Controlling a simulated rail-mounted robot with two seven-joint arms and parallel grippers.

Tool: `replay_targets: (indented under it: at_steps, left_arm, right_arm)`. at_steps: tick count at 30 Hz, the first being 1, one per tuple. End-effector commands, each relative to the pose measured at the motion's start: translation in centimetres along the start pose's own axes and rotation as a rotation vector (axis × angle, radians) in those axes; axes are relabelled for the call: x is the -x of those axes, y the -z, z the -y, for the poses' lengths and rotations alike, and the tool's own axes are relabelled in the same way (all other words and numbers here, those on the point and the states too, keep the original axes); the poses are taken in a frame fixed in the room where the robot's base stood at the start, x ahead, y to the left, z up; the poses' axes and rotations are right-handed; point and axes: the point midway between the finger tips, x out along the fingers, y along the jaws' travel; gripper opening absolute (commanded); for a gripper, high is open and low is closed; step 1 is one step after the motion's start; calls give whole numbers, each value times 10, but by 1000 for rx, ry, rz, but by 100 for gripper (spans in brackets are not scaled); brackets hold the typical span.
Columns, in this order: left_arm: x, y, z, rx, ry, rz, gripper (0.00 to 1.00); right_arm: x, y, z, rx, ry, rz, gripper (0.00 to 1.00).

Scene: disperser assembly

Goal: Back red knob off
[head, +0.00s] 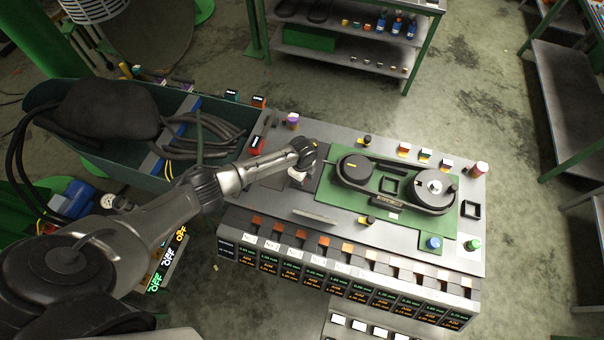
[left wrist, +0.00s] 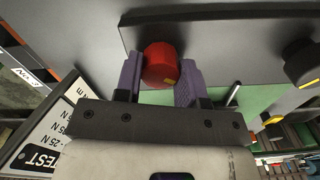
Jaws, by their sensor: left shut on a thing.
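The red knob (left wrist: 160,66) shows in the left wrist view, with a small yellow mark on its lower right side. It sits against a flat grey panel (left wrist: 215,30). My left gripper (left wrist: 157,77) has its two purple fingers on either side of the knob and is shut on it. In the head view my left gripper (head: 300,174) is at the left part of the bench, beside the green plate, and the arm hides the knob there. My right gripper is in neither view.
A green plate (head: 340,205) carries a belt loop over two round pulleys (head: 432,187). Black yellow-marked knobs (head: 367,141) stand near it. A row of labelled bins (head: 345,278) lines the bench front. A crate of hoses (head: 115,172) stands left.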

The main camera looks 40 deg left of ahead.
Motion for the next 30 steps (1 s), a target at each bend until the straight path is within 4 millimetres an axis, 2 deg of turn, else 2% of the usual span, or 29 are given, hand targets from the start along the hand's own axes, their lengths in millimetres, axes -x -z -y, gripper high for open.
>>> replay_targets:
  at_steps: [6,15,30]
  left_arm:
    - [2,0,0,172,-1,0,13]
    - [2,0,1,334,0,0,13]
    - [1,0,1,409,0,-1,13]
  right_arm:
    - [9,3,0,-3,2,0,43]
    - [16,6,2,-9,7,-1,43]
    - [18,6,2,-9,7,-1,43]
